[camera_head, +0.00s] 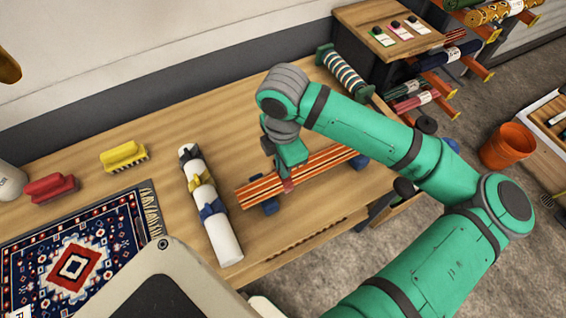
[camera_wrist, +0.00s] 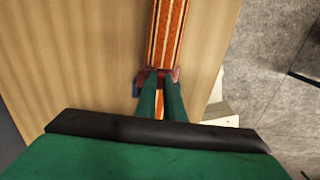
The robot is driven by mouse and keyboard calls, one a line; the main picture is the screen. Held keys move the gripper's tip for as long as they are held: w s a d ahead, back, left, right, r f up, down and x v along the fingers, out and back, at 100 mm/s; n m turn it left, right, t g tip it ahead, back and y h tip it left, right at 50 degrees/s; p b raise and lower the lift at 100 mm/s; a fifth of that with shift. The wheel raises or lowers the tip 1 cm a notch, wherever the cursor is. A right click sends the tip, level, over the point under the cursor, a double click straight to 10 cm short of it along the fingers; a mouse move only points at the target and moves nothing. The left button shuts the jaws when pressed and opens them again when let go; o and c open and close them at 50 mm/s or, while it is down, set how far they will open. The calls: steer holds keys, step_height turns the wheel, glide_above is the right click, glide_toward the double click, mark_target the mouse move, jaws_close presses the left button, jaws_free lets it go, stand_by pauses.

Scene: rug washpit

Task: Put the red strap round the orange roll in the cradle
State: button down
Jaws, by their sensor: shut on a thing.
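The orange roll (camera_head: 318,172), striped with cream and dark lines, lies across the blue cradle (camera_head: 360,162) on the wooden table. It also shows in the wrist view (camera_wrist: 167,30), running away from my gripper. My gripper (camera_head: 289,178) is down over the left part of the roll, shut on the red strap (camera_head: 288,186). In the wrist view my gripper's fingertips (camera_wrist: 160,76) are at the roll, with red of the strap (camera_wrist: 151,73) beside them. My fingers hide much of the strap; I cannot tell how far it goes round the roll.
A white roll (camera_head: 222,235) with dark, yellow and blue bands lies to the left. Yellow (camera_head: 124,157) and red (camera_head: 51,188) brushes and a patterned rug (camera_head: 75,260) are further left. A striped roll (camera_head: 342,72) lies at the back, near a rack. An orange bucket (camera_head: 507,146) stands on the floor.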

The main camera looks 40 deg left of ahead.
steer(key=c, duration=1.8)
jaws_free()
steer(key=shift+r, duration=0.15)
step_height(320, 180, up, 11)
steer(key=shift+f, duration=0.2)
